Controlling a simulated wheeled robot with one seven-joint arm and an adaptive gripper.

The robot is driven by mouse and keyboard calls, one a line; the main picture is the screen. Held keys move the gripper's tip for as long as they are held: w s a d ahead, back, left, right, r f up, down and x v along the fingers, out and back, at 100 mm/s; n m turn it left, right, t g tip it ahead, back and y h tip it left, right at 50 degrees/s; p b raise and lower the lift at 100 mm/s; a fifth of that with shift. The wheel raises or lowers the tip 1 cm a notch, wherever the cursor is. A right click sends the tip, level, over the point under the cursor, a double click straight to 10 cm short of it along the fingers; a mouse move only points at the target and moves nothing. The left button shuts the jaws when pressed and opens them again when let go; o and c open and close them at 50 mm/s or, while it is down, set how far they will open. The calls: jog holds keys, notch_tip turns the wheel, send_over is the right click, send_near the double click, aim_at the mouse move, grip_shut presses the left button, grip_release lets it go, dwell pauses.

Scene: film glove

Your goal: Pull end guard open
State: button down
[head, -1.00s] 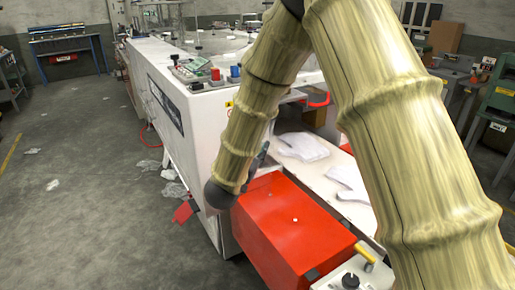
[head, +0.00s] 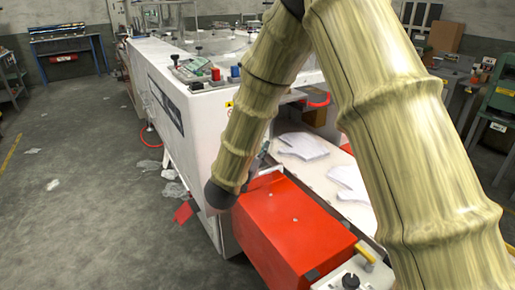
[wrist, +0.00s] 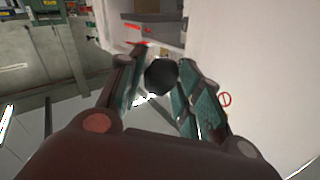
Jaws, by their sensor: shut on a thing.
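In the wrist view, my gripper (wrist: 157,72) has its two jointed green-padded fingers on either side of a dark, many-sided knob (wrist: 161,76). The fingers are closed on it. In the head view, the dark wrist end of my arm is beside the left end of the red box (head: 295,225), next to the white machine's corner. The fingers and knob are mostly hidden there by the arm. A small red flap (head: 183,212) stands out at the machine's lower left. I cannot tell clearly which part is the end guard.
The white machine (head: 203,130) fills the middle. White glove-shaped sheets (head: 303,146) lie on its belt to the right of my forearm. A yellow handle (head: 364,253) is at the red box's near right. The floor at left is open, with scraps of clear film (head: 174,189).

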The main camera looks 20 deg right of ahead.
jog(key=shift+w+a+r, duration=0.2)
jog(key=shift+w+a, duration=0.05)
jog(key=shift+w, duration=0.05)
jog(key=c, duration=1.4)
grip_release()
jog(key=o, duration=0.3)
jog(key=shift+w+f, duration=0.1)
jog(key=shift+w, duration=0.05)
jog(key=shift+o, duration=0.3)
jog(key=shift+w+a+f, duration=0.1)
jog(key=shift+a, duration=0.05)
jog(key=shift+d+f, duration=0.2)
jog(key=shift+d, duration=0.05)
jog(key=shift+s, duration=0.2)
jog(key=v, duration=1.2)
jog(key=shift+d, duration=0.1)
